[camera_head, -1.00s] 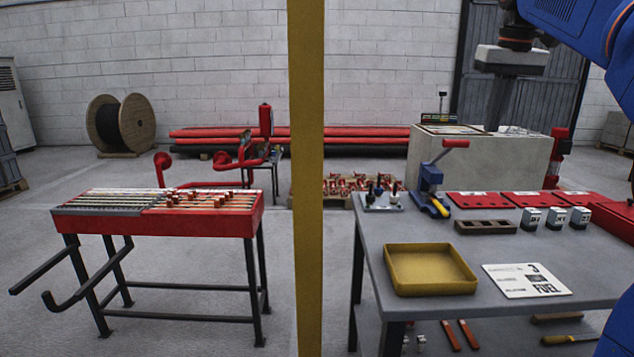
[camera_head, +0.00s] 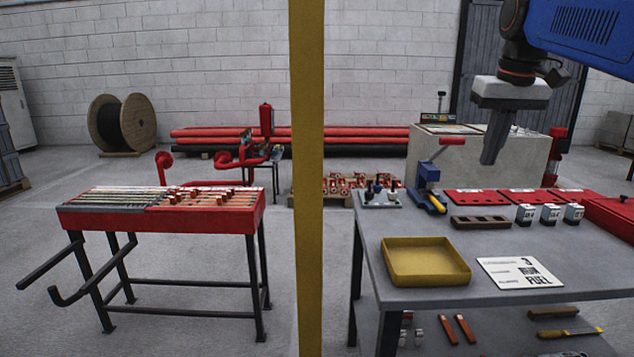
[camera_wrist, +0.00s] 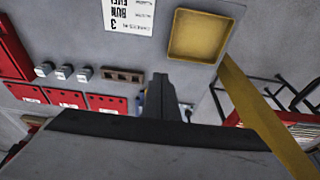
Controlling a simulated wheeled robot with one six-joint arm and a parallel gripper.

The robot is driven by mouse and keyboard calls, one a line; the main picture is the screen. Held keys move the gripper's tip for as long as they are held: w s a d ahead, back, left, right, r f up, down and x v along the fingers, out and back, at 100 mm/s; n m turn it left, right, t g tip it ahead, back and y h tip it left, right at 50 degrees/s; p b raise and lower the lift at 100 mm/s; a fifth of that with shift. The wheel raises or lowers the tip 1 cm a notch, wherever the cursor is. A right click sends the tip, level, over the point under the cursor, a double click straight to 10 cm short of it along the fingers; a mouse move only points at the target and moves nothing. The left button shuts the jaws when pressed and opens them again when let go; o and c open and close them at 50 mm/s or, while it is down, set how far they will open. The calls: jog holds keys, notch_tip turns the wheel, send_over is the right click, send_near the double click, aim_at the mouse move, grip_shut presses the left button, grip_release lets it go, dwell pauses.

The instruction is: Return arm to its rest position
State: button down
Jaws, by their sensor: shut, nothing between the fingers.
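My gripper (camera_head: 490,160) hangs from the blue arm at the upper right of the head view, pointing down over the back part of the grey workbench (camera_head: 440,296). Its fingers are shut with nothing between them. In the wrist view the shut fingers (camera_wrist: 163,98) show above the bench, near the brown slotted block (camera_wrist: 124,75). The gripper appears apart from everything on the bench.
A yellow post (camera_head: 310,180) stands left of the bench. On the bench are a yellow tray (camera_head: 425,278), a printed card (camera_head: 520,272), a blue press (camera_head: 428,180), red plates (camera_head: 475,197) and several small grey-white blocks (camera_head: 549,213). A red-topped rack (camera_head: 160,218) stands left.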

jog(key=s+a+f+t, duration=0.1)
jog(key=s+a+f, duration=0.2)
jog(key=s+f, duration=0.8)
jog(key=s+a+f+t, duration=0.1)
jog(key=s+a+f, duration=0.2)
jog(key=s+f, duration=0.9)
notch_tip(320, 180, down, 9)
jog(key=shift+s+a, duration=0.2)
jog(key=shift+s, duration=0.1)
jog(key=shift+d, duration=0.1)
